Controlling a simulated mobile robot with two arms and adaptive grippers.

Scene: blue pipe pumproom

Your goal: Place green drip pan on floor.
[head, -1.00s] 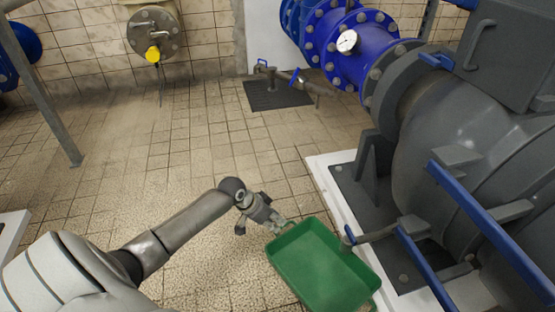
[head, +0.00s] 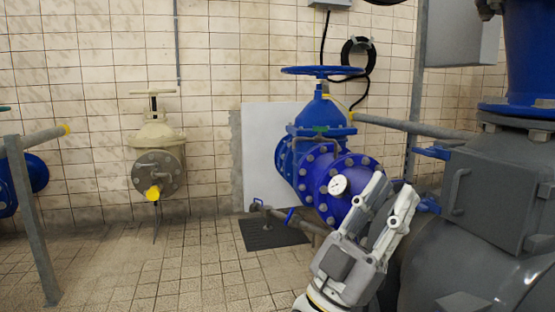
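My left gripper (head: 393,190) is raised high at the lower right of the head view, with its fingers pointing up. Its two fingers stand apart with a gap between them, and it holds nothing. It shows in front of the blue pipe (head: 318,178) and its gauge. The green drip pan is not in view now, as the head view does not take in the near floor. My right gripper is not in view.
A large grey pump (head: 475,225) fills the right side. A blue handwheel valve (head: 320,72) and a cream valve (head: 157,135) stand by the tiled wall. A dark floor grate (head: 270,234) lies below the blue pipe.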

